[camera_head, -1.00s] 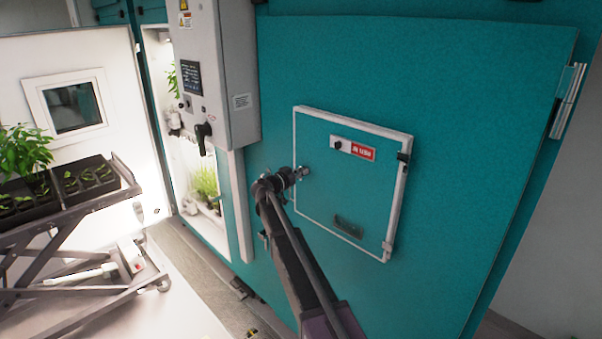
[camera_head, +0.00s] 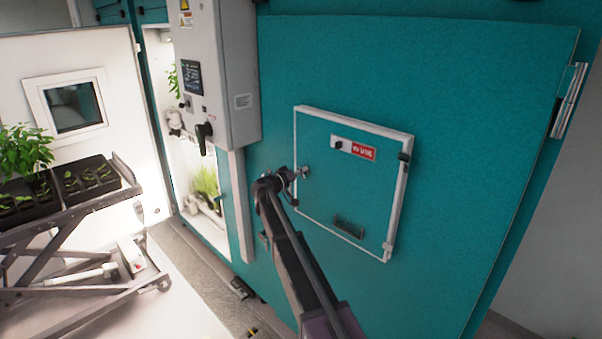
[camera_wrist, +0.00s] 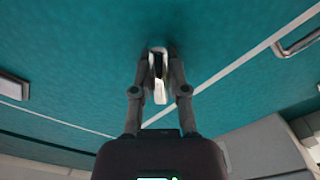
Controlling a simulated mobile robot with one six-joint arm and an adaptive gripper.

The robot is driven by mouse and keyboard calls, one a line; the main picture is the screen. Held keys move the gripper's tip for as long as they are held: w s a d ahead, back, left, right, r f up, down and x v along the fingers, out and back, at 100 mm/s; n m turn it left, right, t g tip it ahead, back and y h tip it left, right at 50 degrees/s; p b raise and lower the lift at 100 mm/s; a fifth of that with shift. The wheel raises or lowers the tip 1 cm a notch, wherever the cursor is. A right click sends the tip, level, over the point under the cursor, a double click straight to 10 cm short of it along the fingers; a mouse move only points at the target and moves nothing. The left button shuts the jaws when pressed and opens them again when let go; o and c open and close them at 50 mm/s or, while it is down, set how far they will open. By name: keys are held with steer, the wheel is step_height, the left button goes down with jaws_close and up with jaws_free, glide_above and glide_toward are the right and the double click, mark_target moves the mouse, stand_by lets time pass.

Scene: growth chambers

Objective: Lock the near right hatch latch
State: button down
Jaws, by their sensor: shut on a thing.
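The hatch (camera_head: 352,205) is a teal panel with a white frame on the big teal chamber wall, and it looks closed. Its latch (camera_head: 305,171) is a small metal piece at the hatch's left edge, partly hidden by my gripper (camera_head: 291,174). In the wrist view the latch (camera_wrist: 159,88) is a pale handle between the two fingers. My gripper (camera_wrist: 159,75) is shut on it, with a finger on each side. The latch's exact angle is hard to tell.
A grey control box (camera_head: 217,80) with a black knob juts out left of the hatch. A cart (camera_head: 75,215) with plant trays stands at the left beside an open white door (camera_head: 75,60). The teal wall right of the hatch is clear.

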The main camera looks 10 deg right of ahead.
steer(key=n, duration=0.4)
steer(key=shift+f+n, duration=0.15)
steer(key=shift+n, duration=0.15)
steer(key=n, duration=0.5)
steer(key=shift+f, duration=0.1)
steer(key=c, duration=0.6)
jaws_free()
steer(key=shift+c, duration=0.2)
steer(key=shift+a, duration=0.1)
steer(key=v, duration=1.2)
